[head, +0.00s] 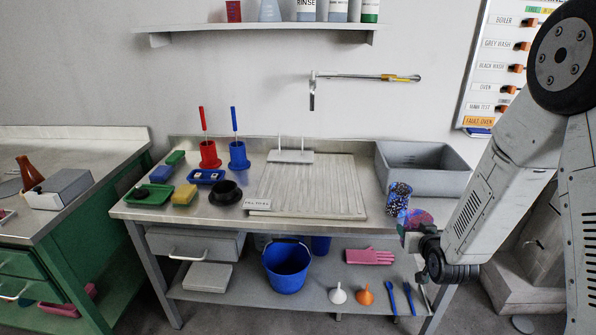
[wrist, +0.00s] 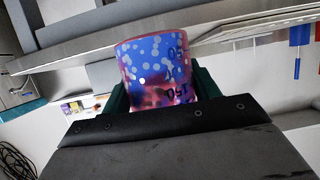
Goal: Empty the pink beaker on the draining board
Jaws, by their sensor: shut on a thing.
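A pink beaker with blue, pale-spotted patches and dark lettering (wrist: 158,62) is between the dark green fingers of my gripper (wrist: 162,88) in the wrist view. My gripper (head: 420,238) is shut on it. In the head view the beaker (head: 417,217) shows as a small pink and blue shape at the bench's right front edge, partly hidden by my gripper. I cannot see into it or tell its contents. The pale ribbed draining board (head: 310,185) lies flat in the middle of the bench, left of my gripper, with nothing on its ribs.
A grey sink basin (head: 425,168) is at the back right. Red (head: 209,156) and blue (head: 238,155) holders, trays and a black dish (head: 226,193) stand left of the board. A swing arm (head: 365,77) sticks out above.

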